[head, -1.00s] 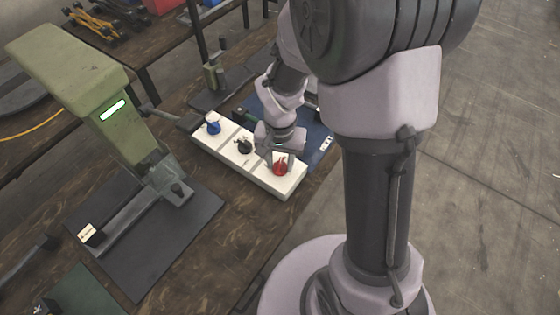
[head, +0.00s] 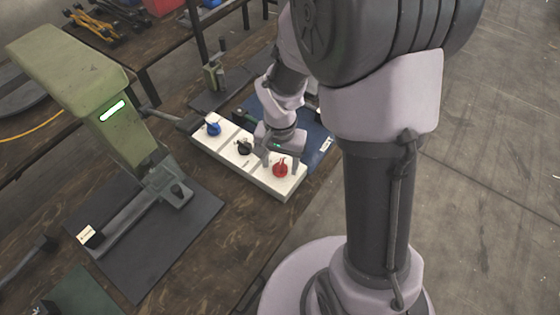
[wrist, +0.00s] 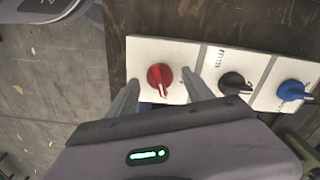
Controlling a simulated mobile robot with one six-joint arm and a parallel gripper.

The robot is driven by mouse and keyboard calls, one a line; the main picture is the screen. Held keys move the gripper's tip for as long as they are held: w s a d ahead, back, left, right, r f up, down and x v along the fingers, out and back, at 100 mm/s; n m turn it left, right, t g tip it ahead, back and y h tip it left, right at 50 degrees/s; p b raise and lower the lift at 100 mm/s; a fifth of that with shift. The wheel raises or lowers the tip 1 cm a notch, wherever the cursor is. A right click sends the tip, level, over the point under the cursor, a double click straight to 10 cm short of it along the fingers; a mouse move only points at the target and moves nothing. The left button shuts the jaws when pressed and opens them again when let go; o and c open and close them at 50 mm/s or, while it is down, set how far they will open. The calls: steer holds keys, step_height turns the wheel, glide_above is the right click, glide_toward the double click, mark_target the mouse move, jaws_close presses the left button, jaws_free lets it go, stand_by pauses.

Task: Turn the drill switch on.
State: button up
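A white switch box (head: 262,177) lies on the dark wooden table with three knobs in a row. A blue knob (head: 213,129) is at its far left, a black knob (head: 244,147) in the middle and a red knob (head: 280,170) at the near right. My gripper (wrist: 160,80) is open, its two fingers on either side of the red knob in the wrist view with gaps to it. The red knob's pointer (wrist: 163,90) faces down, towards my gripper, in that view. The labels are too small to read, so I cannot tell which knob is the drill's.
A green press (head: 110,110) with a lit green strip stands on a dark mat (head: 150,250) left of the box. A smaller green press (head: 213,76) stands behind. A blue mat (head: 318,145) lies beyond the box. Open floor lies to the right.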

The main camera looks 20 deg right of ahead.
mark_target(280, 165)
step_height(280, 165, up, 17)
steer(key=p, duration=0.7)
steer(key=shift+r, duration=0.2)
steer(key=s+a+r+n+t+y+b, duration=0.1)
steer(key=s+a+r+t, duration=0.1)
steer(key=s, duration=0.4)
steer(key=s+a+r+n+t+y+b, duration=0.1)
steer(key=s+a+r+t, duration=0.1)
steer(key=s+r, duration=0.5)
steer(key=shift+n+t, duration=0.3)
steer(key=shift+t, duration=0.6)
